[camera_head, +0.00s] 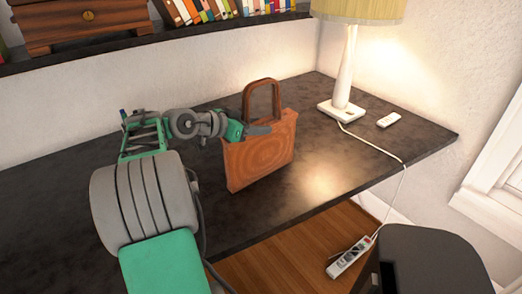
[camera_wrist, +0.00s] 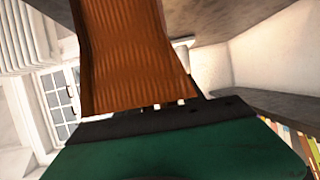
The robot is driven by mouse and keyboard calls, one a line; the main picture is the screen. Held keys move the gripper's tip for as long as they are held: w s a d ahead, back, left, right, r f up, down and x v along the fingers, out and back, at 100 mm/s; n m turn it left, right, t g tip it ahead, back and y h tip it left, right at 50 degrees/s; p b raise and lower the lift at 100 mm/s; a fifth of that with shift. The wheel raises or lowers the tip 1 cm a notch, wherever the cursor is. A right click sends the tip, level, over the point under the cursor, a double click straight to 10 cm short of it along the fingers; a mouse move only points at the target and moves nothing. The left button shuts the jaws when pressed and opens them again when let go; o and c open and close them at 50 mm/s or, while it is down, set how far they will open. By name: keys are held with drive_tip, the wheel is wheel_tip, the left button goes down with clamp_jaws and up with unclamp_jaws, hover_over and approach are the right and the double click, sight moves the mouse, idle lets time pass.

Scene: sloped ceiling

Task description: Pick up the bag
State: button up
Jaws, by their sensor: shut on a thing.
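The bag (camera_head: 260,155) is an orange-brown, wood-grained handbag with a dark brown arched handle. It stands upright on the dark table (camera_head: 330,160) in the head view, or very close above it; I cannot tell which. My gripper (camera_head: 258,130) reaches in from the left and is shut on the bag's upper left part, below the handle. In the wrist view the bag's brown side (camera_wrist: 130,55) fills the upper middle, right against my gripper (camera_wrist: 150,120). The far finger is hidden by the bag.
A lit lamp (camera_head: 345,75) and a small white remote-like object (camera_head: 389,119) stand right of the bag. A white cord runs to a power strip (camera_head: 349,257) below. A shelf (camera_head: 150,42) with books and a wooden box is behind.

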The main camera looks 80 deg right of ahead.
clamp_jaws()
drive_tip(key=shift+r, duration=0.15)
idle(0.4)
